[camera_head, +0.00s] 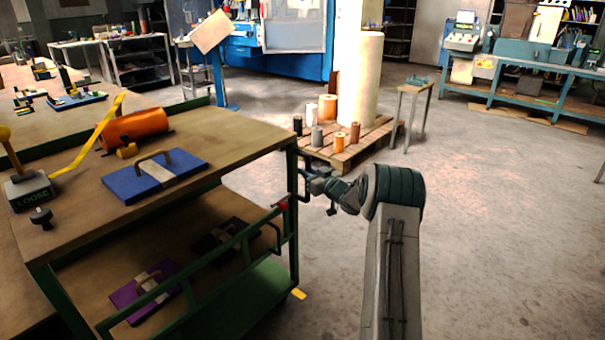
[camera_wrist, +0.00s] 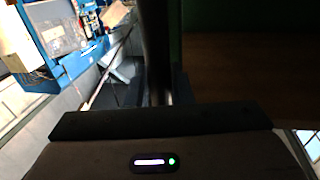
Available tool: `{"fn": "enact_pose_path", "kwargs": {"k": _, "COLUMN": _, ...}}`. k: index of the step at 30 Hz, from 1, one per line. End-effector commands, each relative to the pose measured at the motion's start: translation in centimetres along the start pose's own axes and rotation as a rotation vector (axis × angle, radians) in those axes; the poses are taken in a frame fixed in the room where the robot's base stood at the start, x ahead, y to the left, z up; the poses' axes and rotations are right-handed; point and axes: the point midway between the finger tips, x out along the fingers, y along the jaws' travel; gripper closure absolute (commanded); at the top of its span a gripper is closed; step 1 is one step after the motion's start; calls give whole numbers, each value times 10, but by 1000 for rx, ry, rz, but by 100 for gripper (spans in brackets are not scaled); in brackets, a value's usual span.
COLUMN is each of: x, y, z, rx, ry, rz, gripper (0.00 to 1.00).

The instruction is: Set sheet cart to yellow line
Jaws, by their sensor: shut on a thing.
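The sheet cart (camera_head: 240,140) has a green frame, a wooden top and lower shelves, and stands at the left in the head view. A dark upright handle (camera_head: 303,180) is on its right end. My gripper (camera_head: 308,183) is shut on this handle, with my arm reaching in from the right. In the wrist view the dark bar (camera_wrist: 156,50) runs up from my gripper; the fingertips are hard to make out. A short piece of yellow line (camera_head: 299,294) shows on the floor by the cart's near right corner. Any more of it is hidden.
A purple die (camera_head: 145,290) lies below. A pallet (camera_head: 345,150) with rolls stands behind. The floor at right is clear.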

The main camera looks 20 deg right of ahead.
Motion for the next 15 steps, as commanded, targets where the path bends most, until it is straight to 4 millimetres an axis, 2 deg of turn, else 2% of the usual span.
{"fn": "enact_pose_path", "kwargs": {"k": 15, "x": -1, "y": 6, "z": 0, "rx": 2, "ry": 1, "rz": -4, "gripper": 100}}
